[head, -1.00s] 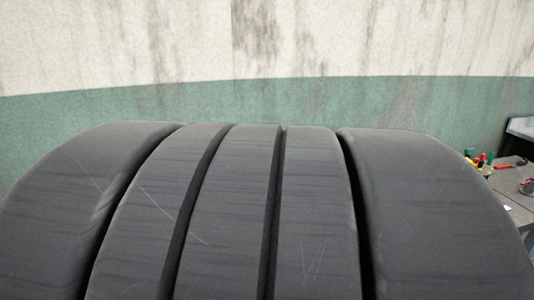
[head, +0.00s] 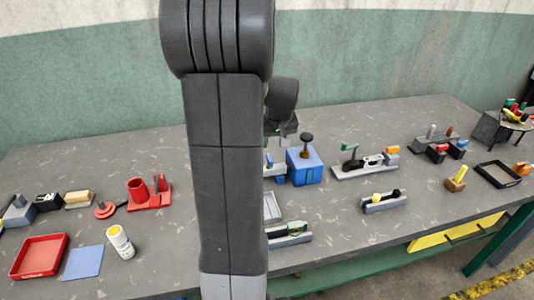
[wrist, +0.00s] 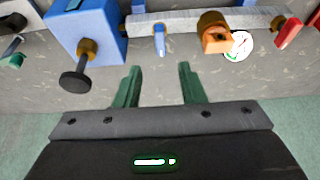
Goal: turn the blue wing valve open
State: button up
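The blue wing valve (wrist: 159,40) is a small blue lever on a pale grey rail in the wrist view. It points toward my gripper. My gripper (wrist: 159,69) has two green fingers, spread apart with nothing between them. The lever is just beyond the fingertips, roughly in line with the gap, and not touching them. In the head view, a blue lever (head: 268,160) shows beside my arm, which hides much of that fixture and most of my gripper.
A blue box (wrist: 86,32) with a brass stem and black knob stands left of the lever in the wrist view. A brass fitting with a dial (wrist: 217,36) and a red handle (wrist: 289,33) lie to the right. Other fixtures and trays cover the grey table (head: 90,205).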

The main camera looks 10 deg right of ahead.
jog(key=p+x, duration=0.1)
jog(key=x, duration=0.8)
jog(key=shift+f, duration=0.25)
grip_shut()
